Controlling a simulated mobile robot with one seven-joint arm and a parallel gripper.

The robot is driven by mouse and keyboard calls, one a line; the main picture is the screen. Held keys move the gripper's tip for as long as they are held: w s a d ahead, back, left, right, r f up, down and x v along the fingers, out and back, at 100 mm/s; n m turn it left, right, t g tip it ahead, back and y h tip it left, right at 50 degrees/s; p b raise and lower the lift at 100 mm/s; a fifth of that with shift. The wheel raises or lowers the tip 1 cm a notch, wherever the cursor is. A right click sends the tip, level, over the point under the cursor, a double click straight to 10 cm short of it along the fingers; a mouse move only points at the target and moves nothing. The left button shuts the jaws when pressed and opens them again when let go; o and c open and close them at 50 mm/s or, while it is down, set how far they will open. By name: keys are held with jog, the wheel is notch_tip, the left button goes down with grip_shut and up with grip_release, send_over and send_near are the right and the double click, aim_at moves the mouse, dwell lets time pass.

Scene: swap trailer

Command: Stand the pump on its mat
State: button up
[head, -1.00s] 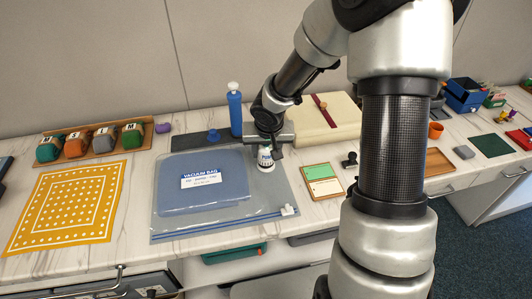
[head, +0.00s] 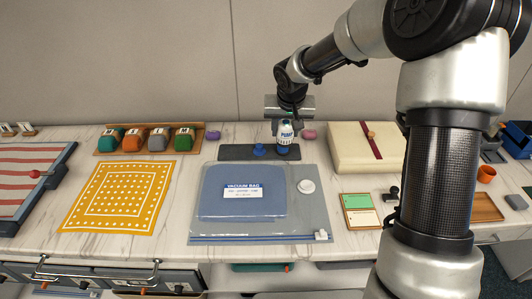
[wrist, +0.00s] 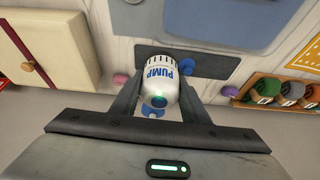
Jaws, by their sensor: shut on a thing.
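The pump (head: 285,133) is a small white bottle with a blue PUMP label. It also shows in the wrist view (wrist: 160,77). My gripper (head: 287,122) is shut on its upper part and holds it upright. The dark grey mat (head: 232,152) lies along the back of the counter. The pump is over the mat's right end in the head view. Blue shows just below it there; I cannot tell whether the pump touches the mat. A blue round piece (head: 258,150) sits on the mat left of the pump.
The vacuum bag (head: 215,228) lies in front of the mat, with a white round valve (head: 306,186). A cream box (head: 346,150) stands right of the mat. A pink item (head: 308,134) and a purple item (head: 213,135) are near the mat's ends.

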jog(key=w+a+f+n, duration=0.1)
jog(key=w+a, duration=0.2)
jog(key=a, duration=0.3)
jog(key=w+a+n+y, duration=0.1)
jog(key=w+a, duration=0.2)
jog(key=a, duration=0.3)
jog(key=w+a+f+n, duration=0.1)
jog(key=w+a, duration=0.2)
jog(key=a, duration=0.4)
jog(key=f, duration=0.4)
jog(key=f+b, duration=0.1)
jog(key=f, duration=0.4)
jog(key=shift+d+f, duration=0.2)
jog(key=shift+f, duration=0.05)
jog(key=shift+f, duration=0.1)
jog(key=shift+f, duration=0.15)
jog(key=o, duration=1.3)
jog(key=shift+o, duration=0.2)
